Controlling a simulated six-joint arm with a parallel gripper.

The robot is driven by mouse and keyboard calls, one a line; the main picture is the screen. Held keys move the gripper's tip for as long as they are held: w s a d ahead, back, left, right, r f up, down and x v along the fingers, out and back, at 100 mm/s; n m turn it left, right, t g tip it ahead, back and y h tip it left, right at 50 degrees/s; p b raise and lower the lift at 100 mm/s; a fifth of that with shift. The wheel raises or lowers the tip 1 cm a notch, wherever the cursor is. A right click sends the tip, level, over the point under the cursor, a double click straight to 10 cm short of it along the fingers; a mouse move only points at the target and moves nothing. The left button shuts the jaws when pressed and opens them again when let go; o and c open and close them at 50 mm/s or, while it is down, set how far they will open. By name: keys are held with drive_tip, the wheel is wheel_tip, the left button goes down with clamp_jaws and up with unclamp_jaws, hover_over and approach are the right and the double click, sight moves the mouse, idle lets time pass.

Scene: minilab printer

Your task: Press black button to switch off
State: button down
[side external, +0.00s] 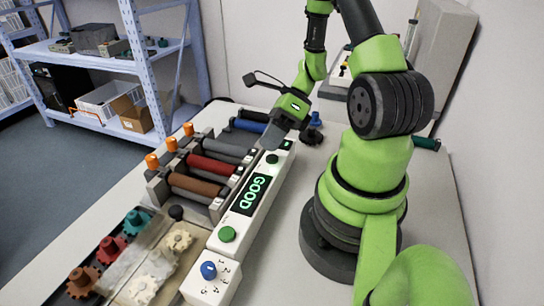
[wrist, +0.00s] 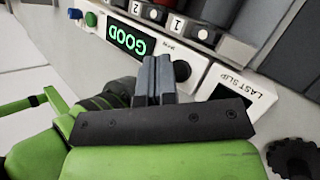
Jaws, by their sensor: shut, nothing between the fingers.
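The black button (wrist: 182,70) is a round dark cap on the white control panel (side external: 228,258). It also shows in the side external view as a small dark spot (side external: 272,158) near the panel's far end. My gripper (wrist: 155,62) is shut and empty, its fingertips together just left of the button in the wrist view. In the side external view my gripper (side external: 270,143) hangs low over the panel's far end, close to the button. I cannot tell whether the fingertips touch the panel. The display (side external: 250,194) shows GOOD in green letters.
A green button (side external: 227,234) and a blue knob (side external: 209,270) stand on the near part of the panel. Rollers with orange knobs (side external: 188,129) lie left of it. A "LAST SLIP" label (wrist: 262,84) is right of the black button. Bare table lies right of the panel.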

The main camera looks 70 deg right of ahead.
sight(271, 156)
idle(0.4)
drive_tip(key=shift+f, duration=0.4)
drive_tip(key=shift+f, duration=0.45)
idle(0.6)
drive_tip(key=shift+r, duration=0.9)
drive_tip(key=shift+r, duration=0.1)
drive_tip(key=shift+r, duration=2.4)
